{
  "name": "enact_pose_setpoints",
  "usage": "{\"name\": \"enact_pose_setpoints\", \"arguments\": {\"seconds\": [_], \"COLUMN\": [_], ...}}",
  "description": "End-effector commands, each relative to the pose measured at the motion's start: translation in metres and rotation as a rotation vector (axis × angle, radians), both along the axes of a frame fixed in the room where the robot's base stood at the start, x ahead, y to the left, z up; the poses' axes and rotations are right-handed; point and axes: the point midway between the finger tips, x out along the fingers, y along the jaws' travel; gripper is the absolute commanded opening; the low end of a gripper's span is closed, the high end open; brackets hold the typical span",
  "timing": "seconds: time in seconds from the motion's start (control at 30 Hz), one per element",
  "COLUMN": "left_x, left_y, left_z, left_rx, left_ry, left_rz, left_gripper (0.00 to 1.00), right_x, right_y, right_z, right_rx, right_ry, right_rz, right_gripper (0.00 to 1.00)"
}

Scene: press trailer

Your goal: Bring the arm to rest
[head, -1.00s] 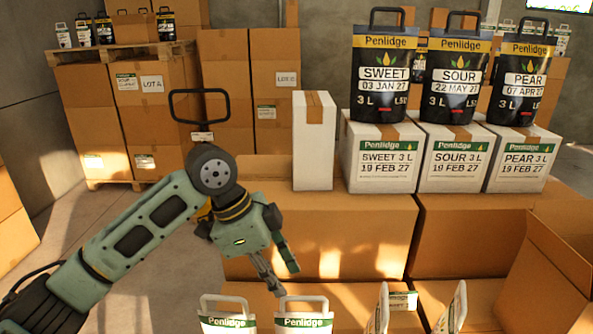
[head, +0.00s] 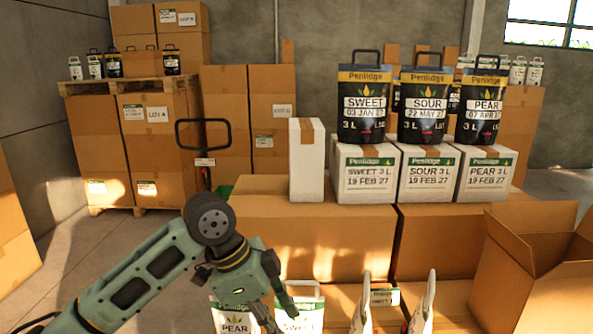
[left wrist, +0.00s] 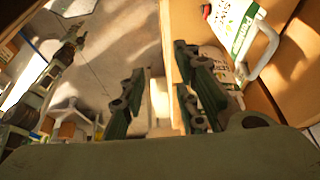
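My left arm comes in from the left in the head view, bent, with its gripper (head: 276,309) pointing down. The gripper is low in front of the large cardboard boxes, close to the white Penlidge pouches. In the left wrist view, the two fingers of the same gripper (left wrist: 160,75) stand apart, with nothing seen between them. A white pouch (left wrist: 232,30) is just to the right of the fingers there. In the head view a PEAR pouch (head: 233,318) and a SWEET pouch (head: 306,316) are beside the gripper, partly hidden. My right gripper is out of view.
A large cardboard box (head: 300,235) stands behind the gripper. White cartons (head: 365,172) carry black SWEET, SOUR and PEAR pouches (head: 427,105). An open box (head: 528,265) is at the right. Stacked boxes on a pallet (head: 140,212) stand back left. Floor (head: 110,250) is clear at left.

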Motion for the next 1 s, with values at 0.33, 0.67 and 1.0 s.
{"name": "enact_pose_setpoints", "arguments": {"seconds": [0.33, 0.67, 1.0], "left_x": [-0.02, -0.065, -0.135], "left_y": [-0.015, -0.026, 0.026], "left_z": [-0.052, -0.13, -0.206], "left_rx": [-0.04, -0.128, -0.157], "left_ry": [0.014, 0.043, 0.086], "left_rz": [0.068, 0.294, 0.787], "left_gripper": [0.29, 0.29, 0.29], "right_x": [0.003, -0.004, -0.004], "right_y": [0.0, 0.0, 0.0], "right_z": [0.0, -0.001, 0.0], "right_rx": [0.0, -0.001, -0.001], "right_ry": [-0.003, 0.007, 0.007], "right_rz": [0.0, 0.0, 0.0], "right_gripper": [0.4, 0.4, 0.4]}}
